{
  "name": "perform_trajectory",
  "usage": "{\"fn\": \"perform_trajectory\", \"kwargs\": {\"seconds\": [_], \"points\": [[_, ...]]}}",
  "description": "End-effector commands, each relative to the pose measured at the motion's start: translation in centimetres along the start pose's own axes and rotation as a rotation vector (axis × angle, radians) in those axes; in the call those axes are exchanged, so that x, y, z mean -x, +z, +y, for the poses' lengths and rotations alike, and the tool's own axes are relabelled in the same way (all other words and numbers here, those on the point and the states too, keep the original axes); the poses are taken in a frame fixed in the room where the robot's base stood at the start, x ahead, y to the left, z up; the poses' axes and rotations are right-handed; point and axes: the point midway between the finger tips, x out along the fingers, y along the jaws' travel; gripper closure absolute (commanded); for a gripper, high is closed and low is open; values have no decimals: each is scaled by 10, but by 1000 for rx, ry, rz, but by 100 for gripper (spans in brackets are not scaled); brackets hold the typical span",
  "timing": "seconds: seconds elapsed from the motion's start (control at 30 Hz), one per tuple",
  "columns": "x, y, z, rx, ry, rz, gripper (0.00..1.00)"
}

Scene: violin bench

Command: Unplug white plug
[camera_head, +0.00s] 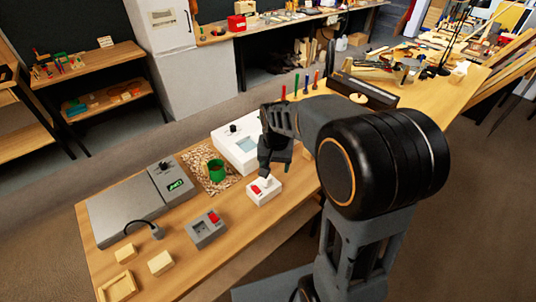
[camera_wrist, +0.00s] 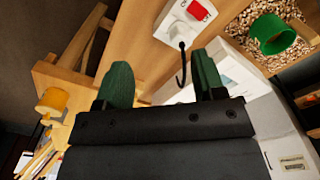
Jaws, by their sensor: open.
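The white socket box (camera_head: 264,192) with a red switch stands near the right front edge of the bench. It also shows at the top of the wrist view (camera_wrist: 172,24). The white plug (camera_head: 266,182) appears seated on this box; in the wrist view the plug (camera_wrist: 181,30) has a dark cord curving away from it between my fingers' lines. My gripper (camera_head: 268,166) is over the box, partly hiding the plug from the head view. In the wrist view my gripper (camera_wrist: 160,82) has its two dark green fingers spread and empty, with the plug beyond the fingertips.
A grey socket box (camera_head: 205,231) with a red switch and a grey plug (camera_head: 157,231) lie left. Wooden blocks are at front left.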

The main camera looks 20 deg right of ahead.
Motion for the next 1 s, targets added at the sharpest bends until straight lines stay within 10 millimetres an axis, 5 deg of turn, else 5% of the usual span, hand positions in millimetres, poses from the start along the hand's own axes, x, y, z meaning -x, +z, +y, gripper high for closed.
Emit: {"fn": "perform_trajectory", "kwargs": {"seconds": [0.13, 0.3, 0.63, 1.0], "points": [[-27, -45, -18, -320, 24, -41, 30], [-10, -67, -28, -599, 8, -12, 30], [-23, -65, -27, -764, 18, -20, 30], [-88, -63, -26, -761, 19, -21, 30]]}}
